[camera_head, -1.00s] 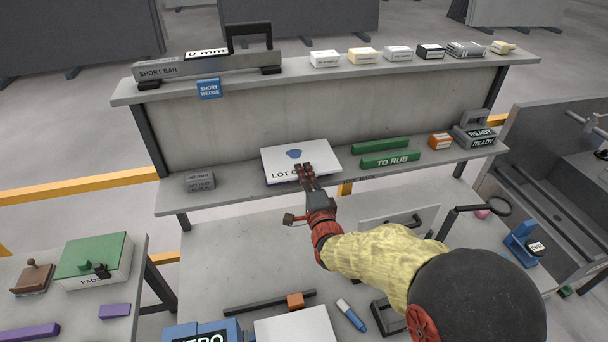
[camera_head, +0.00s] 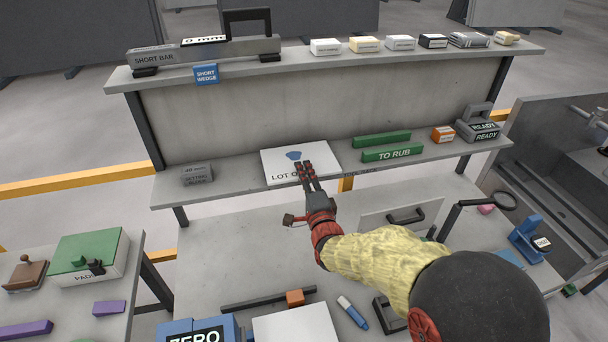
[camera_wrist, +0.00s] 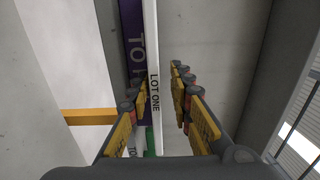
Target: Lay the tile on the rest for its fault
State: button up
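A flat white tile (camera_head: 272,163) marked LOT ONE, with a blue wedge-shaped mark on its face, is over the lower shelf. Its edge (camera_wrist: 153,60) runs between my fingers in the wrist view. A purple bar (camera_wrist: 136,45) with partly hidden white lettering is beside it there, apparently the rest under the tile. Two green bars (camera_head: 393,153) form another rest, marked TO RUB, to the right. My gripper (camera_head: 305,166) is at the tile's front edge. In the wrist view my gripper (camera_wrist: 158,92) is open, with a gap beside the tile on the right.
A grey setting block (camera_head: 197,175) stands left of the tile. An orange block (camera_head: 443,134) and a READY weight (camera_head: 478,130) stand at the shelf's right end. The upper shelf (camera_head: 300,64) overhangs behind. The lower bench holds a ZERO block, a blue marker and a magnifier.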

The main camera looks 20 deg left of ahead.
jog(key=shift+o, duration=0.8)
jog(key=shift+f, duration=0.1)
jog(key=shift+f, duration=0.15)
jog(key=v, duration=1.2)
